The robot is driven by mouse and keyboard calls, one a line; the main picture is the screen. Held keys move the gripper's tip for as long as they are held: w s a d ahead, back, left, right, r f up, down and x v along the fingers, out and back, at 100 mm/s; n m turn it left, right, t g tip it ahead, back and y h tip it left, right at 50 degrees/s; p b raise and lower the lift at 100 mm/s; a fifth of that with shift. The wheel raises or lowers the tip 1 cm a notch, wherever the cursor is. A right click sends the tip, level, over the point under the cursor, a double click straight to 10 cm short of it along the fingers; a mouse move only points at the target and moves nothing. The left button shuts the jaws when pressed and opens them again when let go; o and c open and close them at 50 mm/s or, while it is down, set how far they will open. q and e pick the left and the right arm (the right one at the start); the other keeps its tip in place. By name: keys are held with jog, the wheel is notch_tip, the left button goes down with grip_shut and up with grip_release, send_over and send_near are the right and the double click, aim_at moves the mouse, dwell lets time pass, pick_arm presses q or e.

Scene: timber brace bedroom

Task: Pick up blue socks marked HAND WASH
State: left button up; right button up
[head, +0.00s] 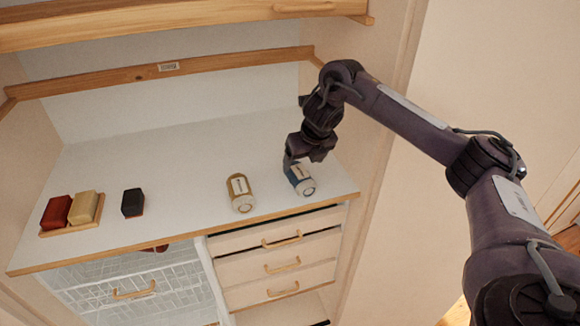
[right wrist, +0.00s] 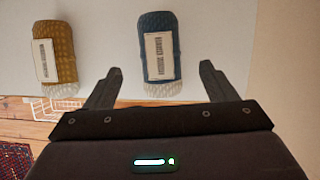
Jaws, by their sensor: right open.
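The blue socks (head: 300,179) are a rolled bundle with a white end and a pale label, lying on the white shelf top (head: 180,160) near its front right. In the right wrist view the blue socks (right wrist: 160,52) lie beyond the gap between my fingers; the label's print is too small to read. My left gripper is not in view.
Mustard socks (head: 240,192) with a label lie left of the blue ones; they also show in the right wrist view (right wrist: 54,52). A dark block (head: 132,202) and a tray with red (head: 56,211) and tan (head: 83,208) blocks stand further left. Drawers (head: 280,260) and a wire basket (head: 130,285) sit below.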

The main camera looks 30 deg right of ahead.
aim_at(301, 173)
jog(key=shift+w+d+f, duration=0.1)
jog(key=shift+w+f, duration=0.15)
jog(key=shift+f+b, duration=0.4)
jog(key=shift+b, duration=0.05)
jog(key=shift+s+f, duration=0.3)
jog(key=shift+f, duration=0.1)
jog(key=p+x, duration=0.2)
jog(key=shift+f, duration=0.3)
jog(key=shift+w+x, duration=0.2)
jog(key=shift+x, duration=0.95)
jog(key=c, duration=1.1)
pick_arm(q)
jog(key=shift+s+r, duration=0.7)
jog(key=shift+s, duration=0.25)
pick_arm(e)
jog(key=shift+r, duration=0.1)
